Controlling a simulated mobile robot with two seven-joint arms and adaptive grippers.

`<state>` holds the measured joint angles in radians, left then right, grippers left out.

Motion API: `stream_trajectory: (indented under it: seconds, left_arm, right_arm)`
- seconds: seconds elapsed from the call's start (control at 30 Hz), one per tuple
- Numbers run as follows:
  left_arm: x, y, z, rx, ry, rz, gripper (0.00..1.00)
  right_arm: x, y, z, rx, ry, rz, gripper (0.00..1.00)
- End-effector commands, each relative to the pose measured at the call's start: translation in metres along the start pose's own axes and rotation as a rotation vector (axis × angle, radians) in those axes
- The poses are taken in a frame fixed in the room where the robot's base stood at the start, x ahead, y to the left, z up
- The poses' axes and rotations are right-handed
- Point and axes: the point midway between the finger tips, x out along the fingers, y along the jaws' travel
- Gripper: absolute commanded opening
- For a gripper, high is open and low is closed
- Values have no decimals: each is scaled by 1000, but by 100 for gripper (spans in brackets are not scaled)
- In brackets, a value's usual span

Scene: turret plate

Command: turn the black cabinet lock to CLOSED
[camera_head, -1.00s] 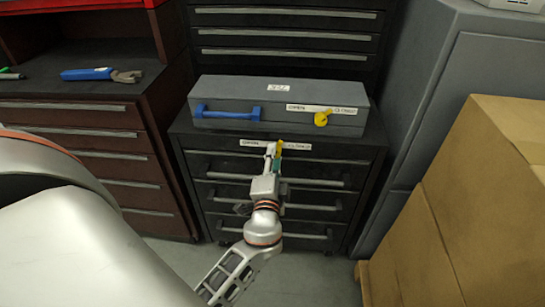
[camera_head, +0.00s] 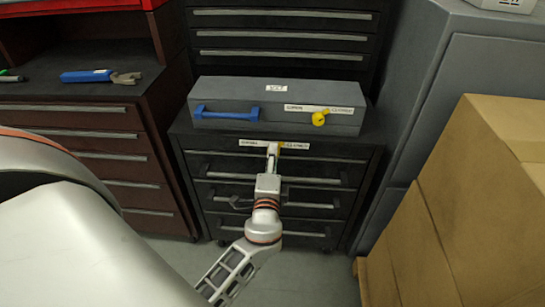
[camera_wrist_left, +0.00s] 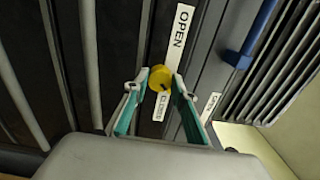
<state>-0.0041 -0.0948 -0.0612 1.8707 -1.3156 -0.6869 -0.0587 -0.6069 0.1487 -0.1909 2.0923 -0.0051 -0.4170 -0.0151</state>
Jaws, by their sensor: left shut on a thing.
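The black cabinet (camera_head: 192,128) stands in the middle of the head view, with a white OPEN/CLOSED label strip (camera_head: 297,146) along its top front edge. Its yellow lock knob (camera_wrist_left: 159,77) shows in the left wrist view, between OPEN and CLOSED on the label. My left gripper (camera_wrist_left: 160,82) has its green-padded fingers shut on the knob, one on each side. In the head view my left gripper (camera_head: 273,150) is at the label and hides most of the knob. The knob's exact angle is hard to tell. My right gripper is not in view.
A grey toolbox (camera_head: 285,95) with a blue handle (camera_head: 227,113) and its own yellow knob (camera_head: 319,118) sits on the cabinet. Red-brown drawers (camera_head: 75,115) stand left. A grey cabinet (camera_head: 480,90) and cardboard boxes (camera_head: 480,200) stand right.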

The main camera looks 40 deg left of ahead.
Motion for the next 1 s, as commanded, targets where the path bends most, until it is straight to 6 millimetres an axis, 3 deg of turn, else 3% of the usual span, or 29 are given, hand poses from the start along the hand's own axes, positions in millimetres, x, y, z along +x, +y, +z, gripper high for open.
stream_trajectory:
  seconds: [0.07,0.1,0.17,0.63,1.0]
  left_arm:
    - [0,0,0,1,1,-1,4]
    - [0,0,0,1,1,-1,28]
    - [0,0,0,1,1,-1,43]
    - [-9,1,0,-1,1,2,43]
    - [-80,2,0,0,2,4,43]
  right_arm:
    - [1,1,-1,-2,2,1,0]
    - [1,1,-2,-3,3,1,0]
    - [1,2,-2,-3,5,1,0]
    - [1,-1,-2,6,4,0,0]
    - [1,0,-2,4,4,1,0]
